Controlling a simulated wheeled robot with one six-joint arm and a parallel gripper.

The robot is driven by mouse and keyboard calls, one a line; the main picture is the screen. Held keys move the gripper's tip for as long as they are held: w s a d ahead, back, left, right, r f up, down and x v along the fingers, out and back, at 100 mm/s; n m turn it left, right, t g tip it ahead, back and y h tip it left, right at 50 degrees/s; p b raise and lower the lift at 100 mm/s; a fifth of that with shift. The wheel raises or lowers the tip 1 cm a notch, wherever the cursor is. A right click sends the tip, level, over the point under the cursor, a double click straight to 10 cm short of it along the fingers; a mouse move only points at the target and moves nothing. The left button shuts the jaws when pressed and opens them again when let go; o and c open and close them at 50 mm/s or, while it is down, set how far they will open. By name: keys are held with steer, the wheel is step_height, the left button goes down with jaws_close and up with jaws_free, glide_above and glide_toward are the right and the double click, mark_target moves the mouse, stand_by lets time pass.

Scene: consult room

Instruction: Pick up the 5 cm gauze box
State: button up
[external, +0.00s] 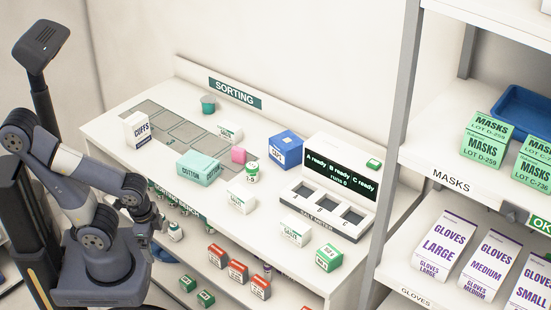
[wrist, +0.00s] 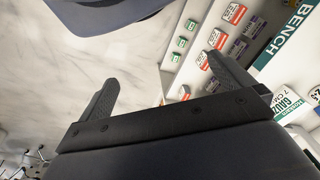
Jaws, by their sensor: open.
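Several small white gauze boxes stand on the white sorting bench: one at the back (external: 230,134), one in the middle (external: 240,201) and one near the front right (external: 295,230). Their size print is too small to read in the external view, so I cannot tell which is the 5 cm gauze box. In the wrist view a box marked gauze 7 cm (wrist: 287,102) shows at the right edge. My gripper (external: 157,222) is at the bench's left front side, apart from these boxes. In the wrist view my gripper (wrist: 166,82) is open with nothing between its fingers.
The bench (external: 115,147) also holds a cuffs box (external: 137,130), a teal cotton box (external: 198,168), a blue box (external: 285,149), a pink block (external: 239,155) and a three-slot display unit (external: 337,185).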

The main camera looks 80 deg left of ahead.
mark_target(291, 233)
stand_by(0.4)
